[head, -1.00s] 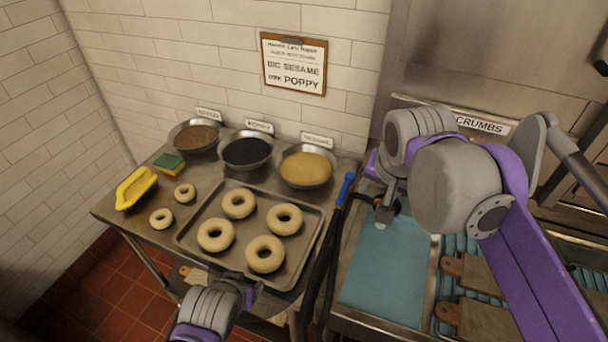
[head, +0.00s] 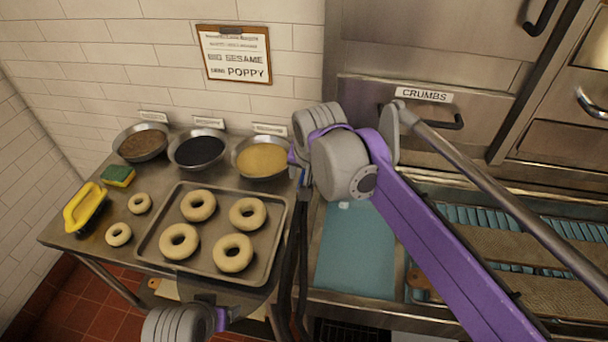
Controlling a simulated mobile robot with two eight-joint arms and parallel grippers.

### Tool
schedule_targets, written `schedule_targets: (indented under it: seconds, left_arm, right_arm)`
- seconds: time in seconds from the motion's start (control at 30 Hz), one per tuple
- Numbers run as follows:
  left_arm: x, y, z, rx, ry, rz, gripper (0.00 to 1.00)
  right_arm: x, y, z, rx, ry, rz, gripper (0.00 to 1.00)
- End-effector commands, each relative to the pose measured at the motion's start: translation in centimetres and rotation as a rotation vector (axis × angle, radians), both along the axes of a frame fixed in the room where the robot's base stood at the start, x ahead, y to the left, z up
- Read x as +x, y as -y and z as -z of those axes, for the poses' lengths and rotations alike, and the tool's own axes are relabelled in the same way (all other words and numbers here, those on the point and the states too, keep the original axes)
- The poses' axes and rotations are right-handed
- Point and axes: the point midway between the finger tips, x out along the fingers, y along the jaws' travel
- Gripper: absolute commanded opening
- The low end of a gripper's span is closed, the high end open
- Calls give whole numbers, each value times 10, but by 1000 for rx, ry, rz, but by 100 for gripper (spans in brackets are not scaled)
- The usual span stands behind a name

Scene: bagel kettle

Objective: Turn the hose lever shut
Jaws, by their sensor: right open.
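A black hose (head: 287,255) hangs in the gap between the bagel table and the sink counter. Its blue lever is hidden behind my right wrist and gripper, so I cannot tell its angle or whether it is touched. My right gripper (head: 301,168) is at the right end of the bagel table, by the top of the hose. It is open, and its fingers are mostly covered by my own wrist. My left gripper (head: 203,294) is low at the table's front edge, dark and partly seen; its jaws are unclear.
A tray (head: 147,243) with several bagels fills much of the table. The sesame bowl (head: 262,157) is close left of my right gripper. A teal board (head: 345,255) lies on the counter to the right. A crumbs drawer (head: 425,112) is behind.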

Motion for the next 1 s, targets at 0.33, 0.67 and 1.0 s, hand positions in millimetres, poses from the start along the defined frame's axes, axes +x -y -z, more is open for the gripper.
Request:
schedule_targets:
  seconds: [0.33,0.67,1.0]
  left_arm:
    - [0,0,0,0,0,0,72]
    - [0,0,0,0,0,0,72]
    - [0,0,0,0,0,0,72]
  right_arm:
    - [2,0,4,0,0,0,51]
    - [2,0,4,0,0,0,0]
    - [2,0,4,0,0,0,0]
